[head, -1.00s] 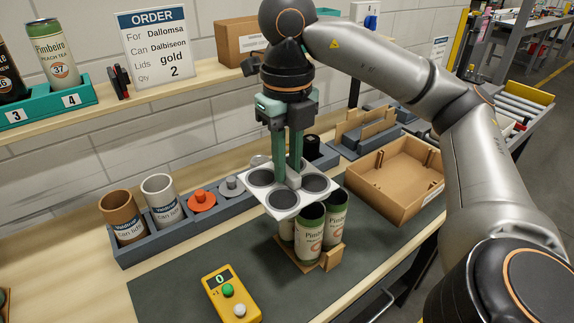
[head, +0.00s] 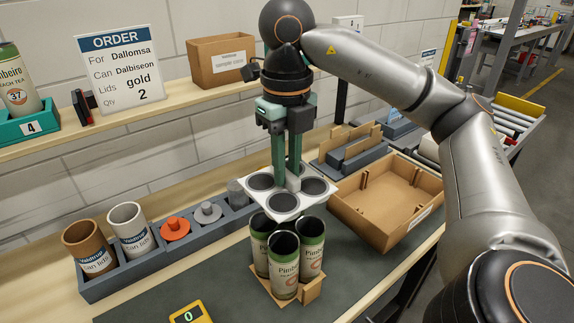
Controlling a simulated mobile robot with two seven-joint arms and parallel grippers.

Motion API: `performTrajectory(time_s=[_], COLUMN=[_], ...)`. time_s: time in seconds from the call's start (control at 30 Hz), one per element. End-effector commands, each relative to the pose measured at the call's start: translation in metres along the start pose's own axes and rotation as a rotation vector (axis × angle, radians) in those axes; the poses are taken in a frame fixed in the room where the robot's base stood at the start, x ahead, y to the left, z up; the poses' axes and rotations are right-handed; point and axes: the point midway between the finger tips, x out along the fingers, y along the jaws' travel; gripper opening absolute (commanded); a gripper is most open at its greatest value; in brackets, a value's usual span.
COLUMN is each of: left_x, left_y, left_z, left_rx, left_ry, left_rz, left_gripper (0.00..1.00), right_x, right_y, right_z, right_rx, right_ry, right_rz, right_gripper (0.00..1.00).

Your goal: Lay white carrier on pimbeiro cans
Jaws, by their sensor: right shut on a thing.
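My right gripper (head: 291,172) is shut on the middle of the white carrier (head: 263,197), a flat plate with several round dark openings, and holds it in the air roughly level. Three green-and-cream Pimbeiro cans, one at the left (head: 261,262), one in front (head: 285,272) and one at the right (head: 311,256), stand upright close together, their tops dark and open. They stand on a small brown tray (head: 312,291) on the dark mat. In the head view the carrier is above and behind the cans, apart from them. Any further can is hidden. My left gripper is out of view.
An open cardboard box (head: 425,217) stands right of the cans. A grey rack (head: 172,256) at the left holds brown and white lid tubes and orange and grey pieces. A yellow counter (head: 191,313) is at the front. The mat between is clear.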

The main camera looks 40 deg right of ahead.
Motion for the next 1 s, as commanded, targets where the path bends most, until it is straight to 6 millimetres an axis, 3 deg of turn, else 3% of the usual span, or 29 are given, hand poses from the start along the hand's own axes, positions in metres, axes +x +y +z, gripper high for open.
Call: performTrajectory(time_s=[0.23,0.7,1.0], left_x=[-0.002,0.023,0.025], left_y=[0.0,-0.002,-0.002], left_z=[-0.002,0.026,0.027], left_rx=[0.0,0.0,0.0], left_ry=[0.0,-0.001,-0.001], left_rz=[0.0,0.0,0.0], left_gripper=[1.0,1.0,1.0], right_x=[0.001,0.045,0.048], right_y=[0.0,0.0,0.0], right_z=[0.0,0.0,0.0], right_rx=[0.0,0.0,0.0], right_ry=[0.002,0.0,0.0], right_rz=[0.001,0.001,0.001], right_gripper=[0.0,0.0,0.0])
